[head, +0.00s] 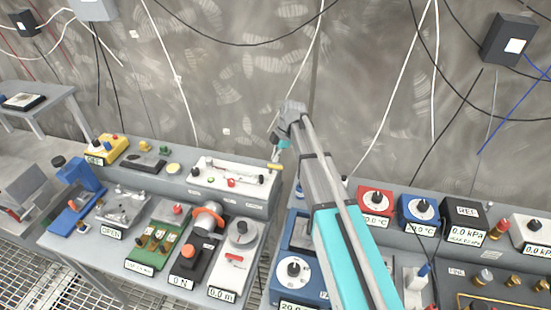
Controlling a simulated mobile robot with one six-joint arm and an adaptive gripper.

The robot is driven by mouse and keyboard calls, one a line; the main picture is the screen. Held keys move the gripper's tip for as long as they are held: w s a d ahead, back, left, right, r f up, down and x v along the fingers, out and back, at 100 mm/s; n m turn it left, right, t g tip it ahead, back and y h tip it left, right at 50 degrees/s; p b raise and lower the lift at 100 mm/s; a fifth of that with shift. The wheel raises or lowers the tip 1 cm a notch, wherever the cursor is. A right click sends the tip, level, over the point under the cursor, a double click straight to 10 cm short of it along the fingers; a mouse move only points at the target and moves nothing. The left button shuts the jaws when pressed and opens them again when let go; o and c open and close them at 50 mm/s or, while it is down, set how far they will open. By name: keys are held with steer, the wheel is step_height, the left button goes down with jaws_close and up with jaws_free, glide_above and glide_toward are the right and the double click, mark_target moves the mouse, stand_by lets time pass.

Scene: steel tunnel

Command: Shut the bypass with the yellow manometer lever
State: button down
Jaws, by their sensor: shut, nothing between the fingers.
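A white panel (225,172) stands on the raised back shelf of the left bench, with small red and green knobs on its face. A short yellow lever (274,167) sticks out at its right end, lying nearly level. My gripper (281,145) is shut and empty, just above and slightly right of the yellow lever. It looks small and partly hidden by my wrist. I cannot tell whether it touches the lever. Any marking of the lever's open or shut position is too small to read.
The right bench holds a red dial box (375,204) and a blue dial box (419,210). Cables hang along the wall behind.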

steer(key=shift+w+r+p, duration=0.25)
steer(key=shift+r+p, duration=0.25)
steer(key=shift+r, duration=0.15)
steer(key=shift+w+r+p, duration=0.2)
steer(key=shift+r+p, duration=0.25)
steer(key=shift+r, duration=0.15)
steer(key=shift+d, duration=0.15)
steer(key=s+d+f+m+h+b, duration=0.1)
steer(key=s+d+f+m+b, duration=0.1)
steer(key=s+d+m, duration=0.4)
steer(key=s+d+f+m+t+h+b, duration=0.1)
steer(key=s+d+f+m+b, duration=0.1)
steer(key=s+d+m, duration=0.5)
steer(key=s+d+f+m+h+b, duration=0.1)
steer(key=s+d+f+m, duration=0.1)
steer(key=s+d+m, duration=0.4)
steer(key=shift+s+d+f+m+t+b, duration=0.2)
steer(key=shift+s+m, duration=0.45)
steer(key=shift+m, duration=0.25)
steer(key=shift+s+d+f+m+t+b, duration=0.2)
steer(key=shift+s+m, duration=0.45)
steer(key=shift+m, duration=0.25)
steer(key=shift+s+d+m, duration=0.2)
steer(key=shift+d+m, duration=0.05)
steer(key=shift+m, duration=0.15)
